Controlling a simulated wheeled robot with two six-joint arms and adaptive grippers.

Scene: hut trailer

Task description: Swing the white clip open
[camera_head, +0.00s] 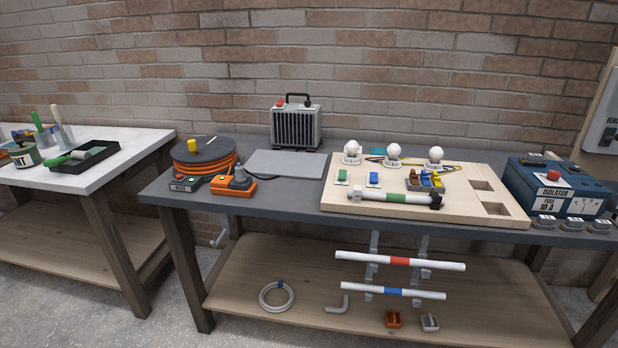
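No part is clearly recognisable as the white clip. A small pale grey-white piece (430,321) lies on the lower shelf at the front, beside a similar orange-brown piece (393,319); whether it is a clip, and open or shut, is too small to tell. Pale grey brackets (372,262) stand around the red-banded white tube (440,265) and the blue-banded white tube (425,294). A green-banded white tube (410,198) lies on the front of the wooden board (462,212). Neither my left nor my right gripper is in view.
The grey bench (280,208) also holds a cable reel (205,155), a heater-like grey box (296,126) and a blue isolator box (556,186). White bulbs (393,152) stand on the board. A cable coil (277,297) lies below. A second table (108,166) stands left.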

